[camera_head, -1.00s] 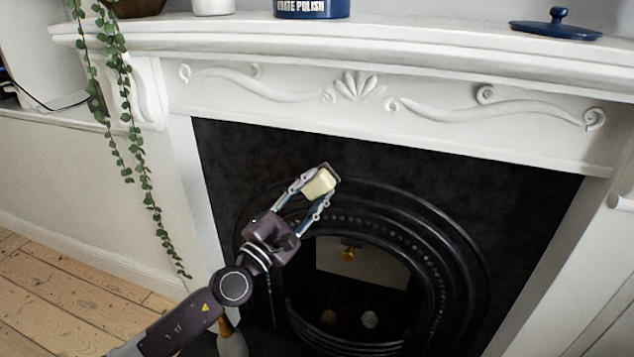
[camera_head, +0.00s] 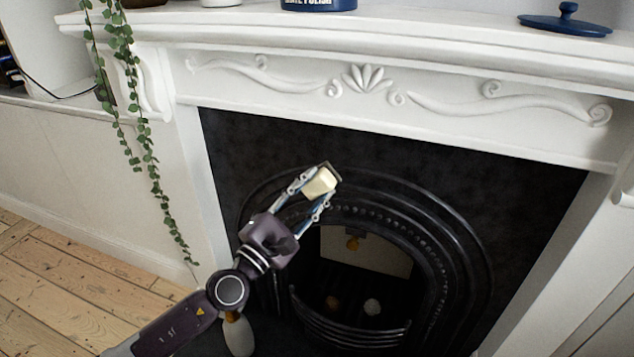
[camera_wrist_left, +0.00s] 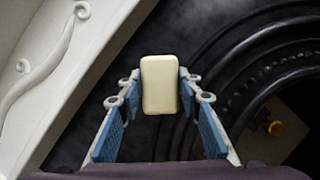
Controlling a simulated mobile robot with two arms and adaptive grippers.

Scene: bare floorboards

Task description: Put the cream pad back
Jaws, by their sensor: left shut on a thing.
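The cream pad (camera_head: 319,184) is a small pale block held between the fingertips of my left gripper (camera_head: 322,187), in front of the dark fireplace surround. In the left wrist view, the cream pad (camera_wrist_left: 160,84) stands lengthwise between the blue-lined fingers of my left gripper (camera_wrist_left: 160,92), which is shut on it. A blue tin (camera_head: 319,4) with "GRATE POLISH" lettering, cut off by the top edge, stands on the mantelpiece. A blue lid (camera_head: 565,22) with a knob lies on the mantelpiece at the right. My right gripper is not in view.
The white mantelpiece (camera_head: 440,38) juts out above and beyond my left gripper. A trailing plant (camera_head: 150,170) hangs at the left. A white pot (camera_head: 222,2) stands left of the tin. The shelf between tin and lid is clear. The arched iron grate (camera_head: 440,230) lies below.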

